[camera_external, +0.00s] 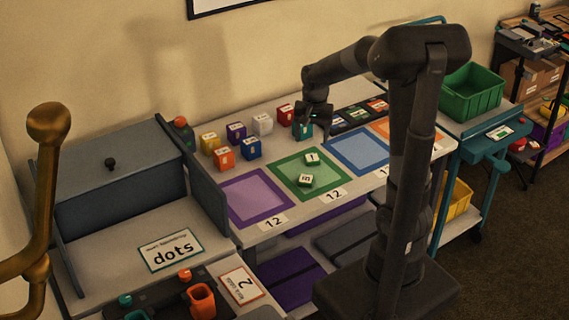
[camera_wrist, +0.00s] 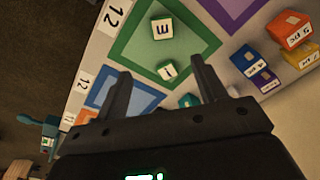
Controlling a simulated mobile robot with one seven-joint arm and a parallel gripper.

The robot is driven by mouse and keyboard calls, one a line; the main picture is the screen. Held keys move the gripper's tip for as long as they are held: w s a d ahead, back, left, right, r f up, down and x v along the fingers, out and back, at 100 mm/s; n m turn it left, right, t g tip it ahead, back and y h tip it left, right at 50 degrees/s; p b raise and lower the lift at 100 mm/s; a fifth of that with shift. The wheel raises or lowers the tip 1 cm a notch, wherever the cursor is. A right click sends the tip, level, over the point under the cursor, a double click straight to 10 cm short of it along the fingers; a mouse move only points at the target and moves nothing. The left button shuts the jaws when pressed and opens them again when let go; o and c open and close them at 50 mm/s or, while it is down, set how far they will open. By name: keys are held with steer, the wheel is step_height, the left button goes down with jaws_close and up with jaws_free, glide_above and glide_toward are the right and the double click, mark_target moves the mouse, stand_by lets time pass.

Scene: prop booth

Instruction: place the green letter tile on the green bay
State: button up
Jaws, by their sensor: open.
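The green bay (camera_external: 326,174) is a green-framed square on the white table; it also shows in the wrist view (camera_wrist: 192,40). Two green tiles with white lettered faces lie inside it: one near its back edge (camera_external: 311,158) and one nearer the front (camera_external: 306,181). A teal-green block (camera_external: 302,131) stands behind the bay, partly hidden by my gripper. My gripper (camera_external: 314,117) is open and empty, above and close to this block. In the wrist view my gripper (camera_wrist: 161,74) shows both fingers apart, with the teal-green block (camera_wrist: 188,100) partly seen between them.
A purple bay (camera_external: 258,198) lies left of the green one, a blue bay (camera_external: 357,150) right. Several coloured cubes stand at the back left, including a blue one (camera_external: 251,148); a red cube (camera_external: 285,114) stands near my gripper. A green bin (camera_external: 472,92) is at right.

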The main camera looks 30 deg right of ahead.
steer(key=s+r+n+t, duration=0.2)
steer(key=s+r, duration=0.4)
steer(key=s, duration=0.3)
steer(key=s+a+r+n+t, duration=0.1)
steer(key=s+r+n+t, duration=0.1)
steer(key=s+r+n, duration=0.3)
steer(key=s+r, duration=0.1)
steer(key=s, duration=0.3)
steer(key=shift+s+a+n+t, duration=0.3)
steer(key=shift+t, duration=0.1)
